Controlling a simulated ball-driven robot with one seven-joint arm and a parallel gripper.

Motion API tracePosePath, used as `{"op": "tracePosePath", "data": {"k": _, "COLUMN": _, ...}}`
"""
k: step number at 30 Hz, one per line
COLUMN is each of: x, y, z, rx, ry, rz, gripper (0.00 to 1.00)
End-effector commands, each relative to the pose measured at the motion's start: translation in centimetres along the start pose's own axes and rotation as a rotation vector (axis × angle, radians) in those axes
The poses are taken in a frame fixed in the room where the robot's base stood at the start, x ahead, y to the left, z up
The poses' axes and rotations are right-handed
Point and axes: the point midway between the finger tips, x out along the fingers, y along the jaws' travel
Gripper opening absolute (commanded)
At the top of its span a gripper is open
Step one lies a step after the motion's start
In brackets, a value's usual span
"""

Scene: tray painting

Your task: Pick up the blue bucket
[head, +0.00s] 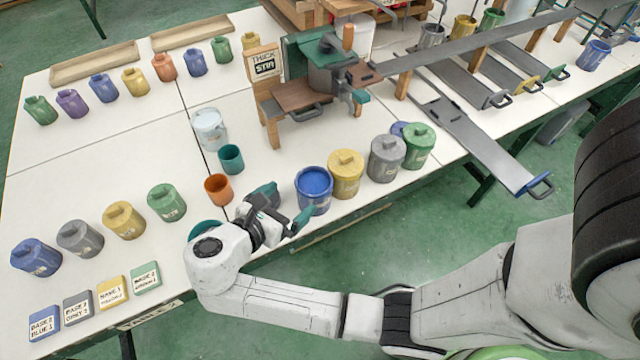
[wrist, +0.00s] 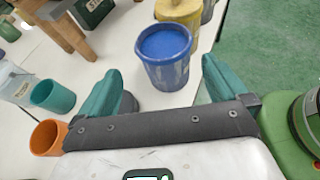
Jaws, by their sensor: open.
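The blue bucket (head: 313,192) stands upright and open near the front edge of the white table, with blue paint inside. In the wrist view the blue bucket (wrist: 165,72) is centred just beyond the fingertips. My gripper (head: 286,204) is open and empty, to the left of the bucket, with its teal fingers pointing toward it. In the wrist view my gripper (wrist: 161,78) shows a finger on either side of the line to the bucket. The bucket looks apart from both fingers. A lidded blue container (head: 36,257) stands at the far left.
A yellow bucket (head: 345,175) stands close right of the blue one, then grey (head: 386,159) and green (head: 418,147) ones. An orange cup (head: 218,189) and a teal cup (head: 231,159) stand left of it. A wooden-legged stand (head: 290,97) is behind.

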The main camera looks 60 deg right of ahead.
Motion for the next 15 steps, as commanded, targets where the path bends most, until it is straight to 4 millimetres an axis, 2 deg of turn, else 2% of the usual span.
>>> {"op": "tracePosePath", "data": {"k": 6, "x": 3.4, "y": -0.2, "z": 0.0, "rx": -0.004, "ry": -0.002, "rz": -0.006, "gripper": 1.0}}
{"op": "tracePosePath", "data": {"k": 15, "x": 5.8, "y": -0.3, "z": 0.0, "rx": -0.002, "ry": -0.001, "rz": -0.005, "gripper": 1.0}}
